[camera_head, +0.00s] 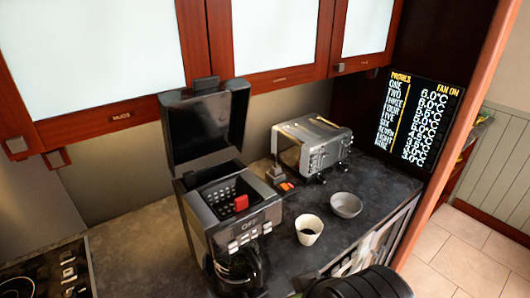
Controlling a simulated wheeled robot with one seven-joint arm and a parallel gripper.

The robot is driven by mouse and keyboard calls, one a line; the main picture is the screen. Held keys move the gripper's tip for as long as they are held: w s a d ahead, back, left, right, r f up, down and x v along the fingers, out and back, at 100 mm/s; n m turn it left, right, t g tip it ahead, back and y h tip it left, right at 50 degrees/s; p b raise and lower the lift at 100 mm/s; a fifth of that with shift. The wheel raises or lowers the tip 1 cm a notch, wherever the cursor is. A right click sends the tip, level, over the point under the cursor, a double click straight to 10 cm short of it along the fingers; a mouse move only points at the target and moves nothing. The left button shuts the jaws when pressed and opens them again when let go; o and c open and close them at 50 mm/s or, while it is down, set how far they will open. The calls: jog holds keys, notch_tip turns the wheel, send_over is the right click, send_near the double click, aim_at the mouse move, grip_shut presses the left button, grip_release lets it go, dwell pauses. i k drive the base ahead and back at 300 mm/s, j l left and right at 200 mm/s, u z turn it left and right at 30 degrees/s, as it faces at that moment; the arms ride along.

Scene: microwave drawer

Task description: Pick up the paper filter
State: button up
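A small white cup-shaped thing (309,230) stands upright on the dark counter, right of the coffee machine. Its inside looks dark; it may be the paper filter, but I cannot tell for sure. A shallow grey round bowl-like thing (346,205) sits just behind and right of it. The black coffee machine (233,218) has its lid (207,125) raised and its top compartment open, with a red part in it. A black rounded part at the bottom edge seems to be my arm. My gripper's fingers do not show.
A silver toaster (313,146) stands behind the bowl. The glass carafe (238,270) sits low in the machine. Wall cabinets (275,38) hang above. A black display (420,118) stands at the right. The counter (140,243) left of the machine is clear, with a cooktop (48,276) at lower left.

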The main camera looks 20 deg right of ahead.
aim_at(309, 227)
jog(key=l+u, duration=1.05)
jog(key=k, duration=0.05)
